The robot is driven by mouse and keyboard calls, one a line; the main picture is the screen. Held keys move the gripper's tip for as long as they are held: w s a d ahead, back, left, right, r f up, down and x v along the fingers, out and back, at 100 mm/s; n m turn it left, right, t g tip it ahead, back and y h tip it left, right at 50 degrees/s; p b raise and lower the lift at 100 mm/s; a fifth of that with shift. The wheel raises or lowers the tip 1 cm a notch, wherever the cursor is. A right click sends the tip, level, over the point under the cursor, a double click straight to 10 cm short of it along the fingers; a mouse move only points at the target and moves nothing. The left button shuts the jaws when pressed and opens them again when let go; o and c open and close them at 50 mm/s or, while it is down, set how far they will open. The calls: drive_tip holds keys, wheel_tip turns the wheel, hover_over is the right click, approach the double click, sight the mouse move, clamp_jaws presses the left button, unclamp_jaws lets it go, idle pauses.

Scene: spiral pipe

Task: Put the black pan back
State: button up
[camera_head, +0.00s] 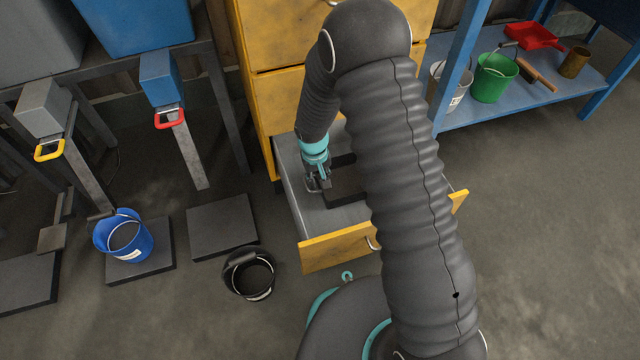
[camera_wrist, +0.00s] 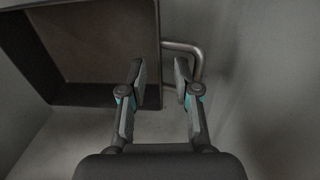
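The black pan (camera_wrist: 105,45) lies in the open drawer (camera_head: 333,248), a square dark shape with raised walls. In the wrist view it fills the upper left, with a bent metal handle (camera_wrist: 198,58) on its right side. In the head view only part of the pan shows, behind my arm. My gripper (camera_head: 318,184) is inside the drawer by the pan's left side. In the wrist view my gripper (camera_wrist: 160,76) is open, its fingers apart at the handle. The right finger overlaps the handle in the picture; I cannot tell whether they touch.
The yellow cabinet (camera_head: 268,95) stands behind the drawer. A black bucket (camera_head: 248,275) is on the floor left of the drawer. A blue bucket (camera_head: 123,236) sits farther left. A blue shelf (camera_head: 470,118) with a green bucket (camera_head: 494,78) and red dustpan (camera_head: 535,37) is at right.

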wheel_tip(320, 180, up, 7)
drive_tip(key=shift+s+a+p, duration=0.15)
drive_tip(key=shift+a+p, duration=0.1)
drive_tip(key=shift+p, duration=0.1)
drive_tip(key=s+d+r+m+t, duration=0.15)
drive_tip(key=d+r, duration=0.25)
drive_tip(key=r, duration=0.4)
drive_tip(key=s+d+r, duration=0.3)
drive_tip(key=d+r, duration=0.1)
drive_tip(key=r, duration=0.3)
drive_tip(key=s+d+r+m+t, duration=0.15)
drive_tip(key=d+r, duration=0.25)
drive_tip(key=r, duration=0.4)
drive_tip(key=s+d+r+t, duration=0.1)
drive_tip(key=s+d+r, duration=0.3)
drive_tip(key=s, duration=0.5)
drive_tip(key=s+d+r+m+t, duration=0.1)
drive_tip(key=s+d+r, duration=0.3)
drive_tip(key=s, duration=0.5)
drive_tip(key=shift+d+r+m+y, duration=0.3)
drive_tip(key=shift+d+r+y, duration=0.1)
drive_tip(key=shift+r, duration=0.4)
